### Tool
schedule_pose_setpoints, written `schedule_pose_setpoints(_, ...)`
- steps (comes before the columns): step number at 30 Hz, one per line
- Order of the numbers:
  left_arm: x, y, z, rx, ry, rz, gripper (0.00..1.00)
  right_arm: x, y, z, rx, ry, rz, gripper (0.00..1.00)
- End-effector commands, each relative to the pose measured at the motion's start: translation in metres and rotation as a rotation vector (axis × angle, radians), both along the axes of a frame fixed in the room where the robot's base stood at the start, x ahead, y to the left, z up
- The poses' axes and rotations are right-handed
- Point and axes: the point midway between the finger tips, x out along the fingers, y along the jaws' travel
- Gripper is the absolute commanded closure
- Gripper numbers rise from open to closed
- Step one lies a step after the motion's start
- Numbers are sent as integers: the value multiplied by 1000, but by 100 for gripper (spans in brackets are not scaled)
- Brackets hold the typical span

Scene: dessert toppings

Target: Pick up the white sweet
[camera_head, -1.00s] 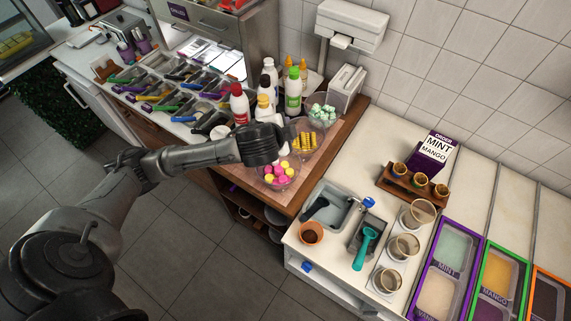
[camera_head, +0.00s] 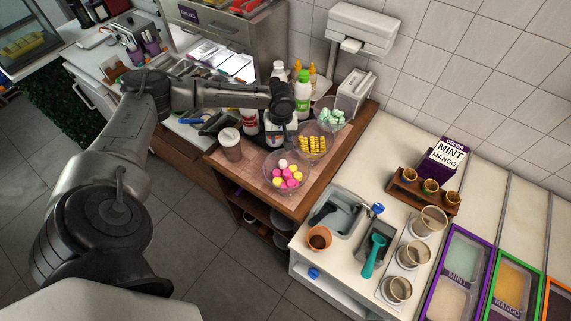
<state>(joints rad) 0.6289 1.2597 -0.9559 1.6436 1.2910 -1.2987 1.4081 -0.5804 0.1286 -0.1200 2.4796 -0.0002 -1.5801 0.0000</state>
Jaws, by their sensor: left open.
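A glass bowl (camera_head: 266,181) at the right end of the wooden counter holds several pink, yellow and white sweets. A white sweet (camera_head: 283,163) lies at the top of the pile, toward the back of the bowl. My left gripper (camera_head: 281,138) is open and points down, just behind and above the bowl. It does not appear to hold anything, and its fingertips are hard to make out against the bottles and cup behind. My right gripper is not in view.
A bowl of yellow waffle-like pieces (camera_head: 313,146) and a bowl of mint-coloured sweets (camera_head: 331,116) stand close behind. The sink counter (camera_head: 318,270) lies to the right.

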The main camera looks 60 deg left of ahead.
Motion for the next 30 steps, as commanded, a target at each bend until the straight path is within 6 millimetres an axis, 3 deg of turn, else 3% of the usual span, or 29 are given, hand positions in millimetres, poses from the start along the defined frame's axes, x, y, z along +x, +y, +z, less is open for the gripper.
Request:
schedule_pose_setpoints(7,0,-1,-11,-1,0,114,60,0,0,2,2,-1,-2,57)
schedule_pose_setpoints(18,0,-1,-70,0,-1,116,60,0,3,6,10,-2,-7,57)
schedule_pose_setpoints(30,1,-3,-96,1,-1,113,60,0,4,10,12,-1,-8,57)
